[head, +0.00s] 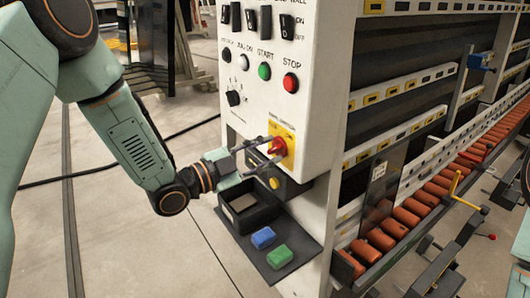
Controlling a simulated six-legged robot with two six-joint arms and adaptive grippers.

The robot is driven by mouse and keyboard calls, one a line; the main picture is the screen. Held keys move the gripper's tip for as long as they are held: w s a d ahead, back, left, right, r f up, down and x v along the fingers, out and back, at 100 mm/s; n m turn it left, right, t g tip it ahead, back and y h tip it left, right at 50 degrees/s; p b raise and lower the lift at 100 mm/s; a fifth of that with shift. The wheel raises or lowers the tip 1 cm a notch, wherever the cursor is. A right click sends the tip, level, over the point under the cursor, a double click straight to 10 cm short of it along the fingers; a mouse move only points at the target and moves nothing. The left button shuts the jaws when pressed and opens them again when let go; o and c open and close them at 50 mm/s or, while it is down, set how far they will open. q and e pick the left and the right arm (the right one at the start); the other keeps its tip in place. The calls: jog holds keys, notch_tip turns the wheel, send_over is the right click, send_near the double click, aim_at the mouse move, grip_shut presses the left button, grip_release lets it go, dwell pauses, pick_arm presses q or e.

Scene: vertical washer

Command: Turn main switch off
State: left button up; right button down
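The main switch (278,146) is a red rotary knob on a yellow plate, low on the white control panel (312,60) of the washer. My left gripper (272,150) reaches in from the left in front of it. Its two fingers are apart, one above and one below, with the tips at the red knob. Whether the fingers touch the knob I cannot tell. The fingers partly cover the plate and knob, and the knob's exact angle is hard to read. My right gripper does not show.
Black rocker switches (287,25), a green start button (264,71), a red stop button (290,83) and a black selector (233,98) sit above. Below are a dark tray (295,279) with a blue block (263,238) and a green block (280,257). Orange rollers (410,217) line the right.

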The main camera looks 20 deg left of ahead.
pick_arm(q)
jog(key=shift+w+d+f, duration=0.15)
jog(key=shift+w+d, duration=0.05)
jog(key=shift+w, duration=0.2)
jog(key=shift+s+a, duration=0.2)
jog(key=shift+s, duration=0.05)
jog(key=c, duration=0.4)
grip_shut()
